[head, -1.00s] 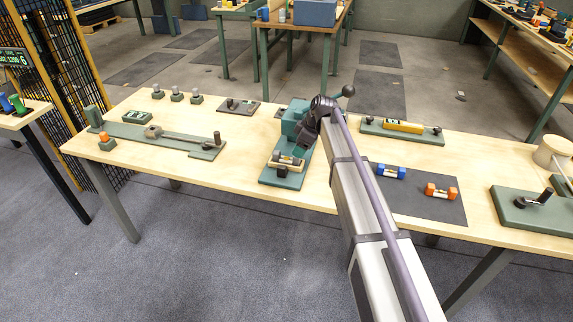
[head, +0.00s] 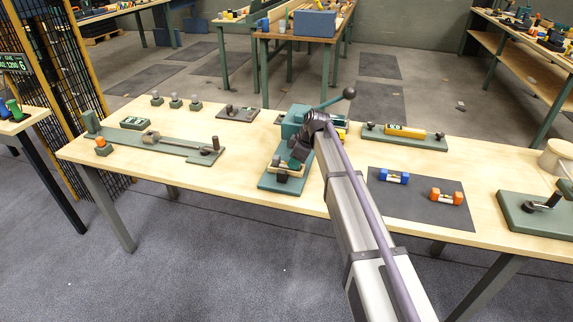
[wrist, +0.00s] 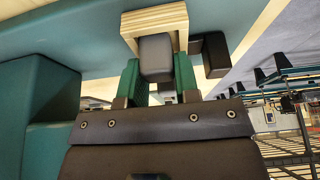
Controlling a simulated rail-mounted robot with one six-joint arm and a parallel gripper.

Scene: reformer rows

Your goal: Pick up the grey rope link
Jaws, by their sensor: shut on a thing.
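The grey rope link (wrist: 156,52) is a dark grey rounded block in a pale wooden cradle (wrist: 152,17) in the wrist view. My gripper (wrist: 156,66) has its two green fingers on either side of the link and is shut on it. In the head view my gripper (head: 295,160) is low over the cradle (head: 287,169) on the front of the green press (head: 278,181), and it mostly hides the link. I cannot tell whether the link is lifted clear of the cradle.
A lever with a black ball (head: 349,93) rises behind my wrist. The press's green body stands close beside my fingers. A blue link (head: 394,177) and an orange link (head: 446,197) lie on a dark mat (head: 405,209) to the right.

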